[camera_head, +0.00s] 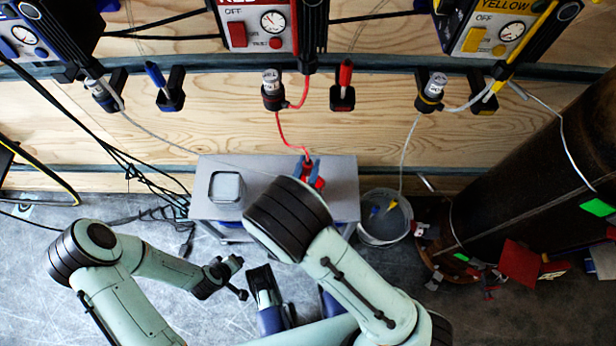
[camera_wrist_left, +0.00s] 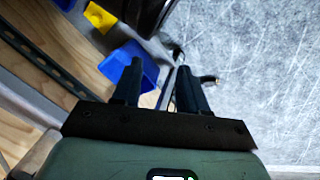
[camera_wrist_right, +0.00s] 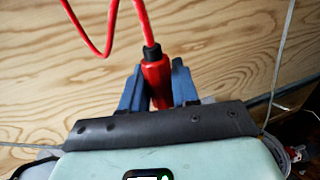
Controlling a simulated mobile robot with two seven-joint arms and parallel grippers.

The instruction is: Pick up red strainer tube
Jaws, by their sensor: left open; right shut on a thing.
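The red strainer tube (camera_wrist_right: 157,82) is between the blue fingers of my right gripper (camera_wrist_right: 156,72) in the right wrist view. Its black collar and red hose come out of the top. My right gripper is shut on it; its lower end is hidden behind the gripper. In the head view the right gripper (camera_head: 310,172) shows at the back edge of the grey table, with red between its fingers. My left gripper (camera_wrist_left: 157,78) is open and empty, with dark fingers.
A grey table (camera_head: 335,180) with a square metal container (camera_head: 226,188) stands against the plywood wall. A clear bucket (camera_head: 385,218) is to its right. The red control box (camera_head: 262,25) hangs above. Cables run at left; a large dark cylinder (camera_head: 540,170) stands at right.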

